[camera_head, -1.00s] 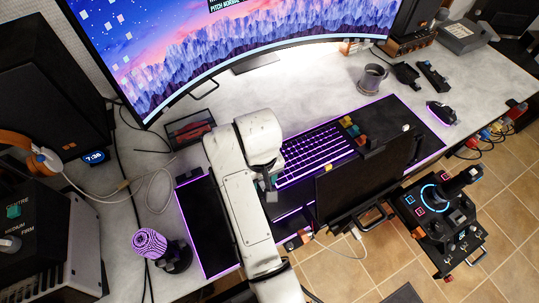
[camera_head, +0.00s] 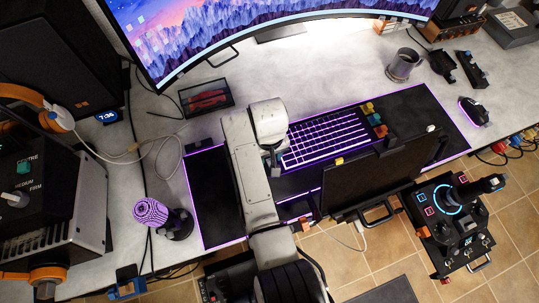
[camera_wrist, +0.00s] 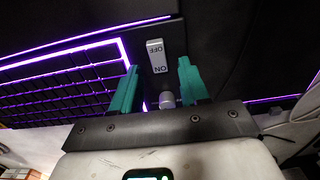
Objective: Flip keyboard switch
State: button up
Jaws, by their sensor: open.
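The black keyboard (camera_head: 325,140) with glowing purple edges lies on the desk mat, right of my arm in the head view. It also fills the left side of the wrist view (camera_wrist: 60,82). A small white switch (camera_wrist: 156,52) marked ON and OFF shows in the wrist view on a dark surface at the keyboard's right end there. My gripper (camera_wrist: 158,65) is open, with its two teal fingers on either side of the switch in the picture. I cannot tell whether they touch it. In the head view my gripper (camera_head: 276,168) hangs at the keyboard's left end.
A dark screen panel (camera_head: 372,175) stands in front of the keyboard on the right. A purple-patterned cylinder (camera_head: 150,212) and a box with red items (camera_head: 207,97) are at left. A mug (camera_head: 403,65) and mouse (camera_head: 474,111) are at right. The black mat (camera_head: 212,195) is clear left of my arm.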

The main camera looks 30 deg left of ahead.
jog(key=shift+f, duration=0.4)
jog(key=shift+c, duration=0.2)
grip_shut()
